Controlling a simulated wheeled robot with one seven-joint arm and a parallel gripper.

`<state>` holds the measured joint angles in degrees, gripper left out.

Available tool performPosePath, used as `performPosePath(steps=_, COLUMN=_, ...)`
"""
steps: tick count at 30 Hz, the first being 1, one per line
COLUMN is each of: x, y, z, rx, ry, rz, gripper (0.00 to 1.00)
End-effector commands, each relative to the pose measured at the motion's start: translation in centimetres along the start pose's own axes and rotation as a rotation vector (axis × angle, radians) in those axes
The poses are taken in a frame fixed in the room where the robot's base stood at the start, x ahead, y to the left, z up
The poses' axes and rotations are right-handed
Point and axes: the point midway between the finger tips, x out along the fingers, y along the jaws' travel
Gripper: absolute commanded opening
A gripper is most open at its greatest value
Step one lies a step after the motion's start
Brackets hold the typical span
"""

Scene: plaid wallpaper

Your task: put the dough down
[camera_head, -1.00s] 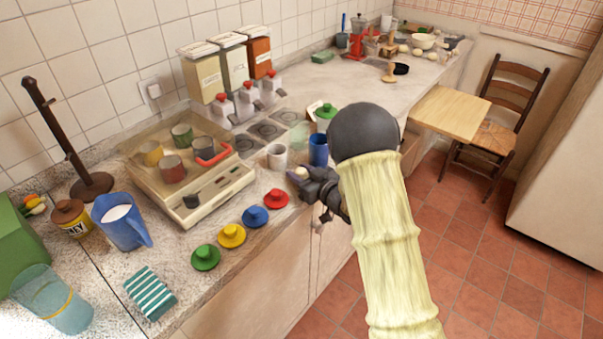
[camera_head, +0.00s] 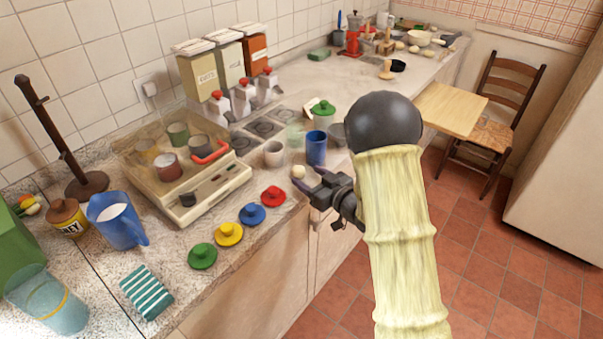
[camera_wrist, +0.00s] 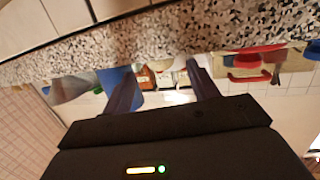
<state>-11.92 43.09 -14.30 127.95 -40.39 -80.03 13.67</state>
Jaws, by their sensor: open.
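The dough, a small pale cream ball (camera_head: 298,171), shows in the head view near the counter's front edge, beside the blue cup. It looks to be resting on the counter, but its underside is hard to make out. My gripper (camera_head: 313,180) is open, with its fingertips just right of the dough and close to it. The dough looks outside the jaws; whether a finger touches it I cannot tell. In the wrist view my two fingers (camera_wrist: 160,72) stand apart, and I cannot make out the dough for certain.
A blue cup (camera_head: 316,148) and a white mug (camera_head: 274,153) stand just behind the dough. Red (camera_head: 273,196), blue (camera_head: 252,214), yellow (camera_head: 229,234) and green (camera_head: 202,255) lids line the counter's front edge.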

Motion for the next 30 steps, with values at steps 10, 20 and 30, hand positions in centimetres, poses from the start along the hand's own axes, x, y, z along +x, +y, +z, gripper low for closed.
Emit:
performPosePath(steps=10, x=-6.1, y=0.0, z=0.1, rx=0.001, ry=0.000, rz=0.002, gripper=0.59)
performPosePath(steps=20, x=-6.8, y=0.0, z=0.0, rx=0.001, ry=0.000, rz=0.000, gripper=0.59)
performPosePath(steps=30, x=-6.8, y=0.0, z=0.0, rx=0.001, ry=0.000, rz=0.000, gripper=0.59)
